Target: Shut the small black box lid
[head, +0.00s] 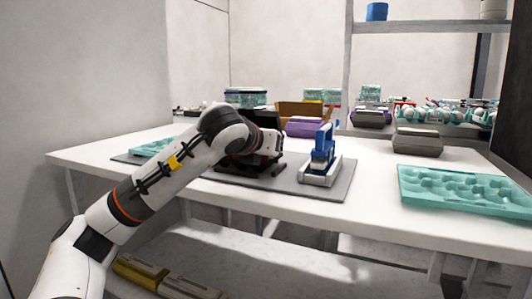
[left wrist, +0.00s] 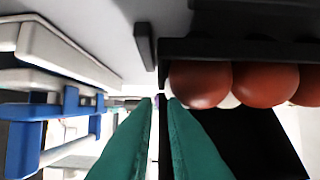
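The small black box (head: 240,168) stands on a grey mat on the table, partly hidden behind my left arm. A dark upright panel (head: 267,118), which looks like its raised lid, shows behind my wrist. In the left wrist view, brown eggs (left wrist: 203,84) sit along a black edge of the box (left wrist: 235,48), with a black panel (left wrist: 235,140) below them. My left gripper (left wrist: 160,100) has two green fingers with a narrow gap between them, beside the eggs. A dark strip shows in the gap; I cannot tell that it is gripped. My right gripper is not in view.
A blue and white device (head: 322,160) stands on the grey mat (head: 335,192), right of my left gripper. A teal egg tray (head: 465,190) lies at the right. Grey cartons (head: 417,141) stand farther back. The table between the mat and the teal tray is clear.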

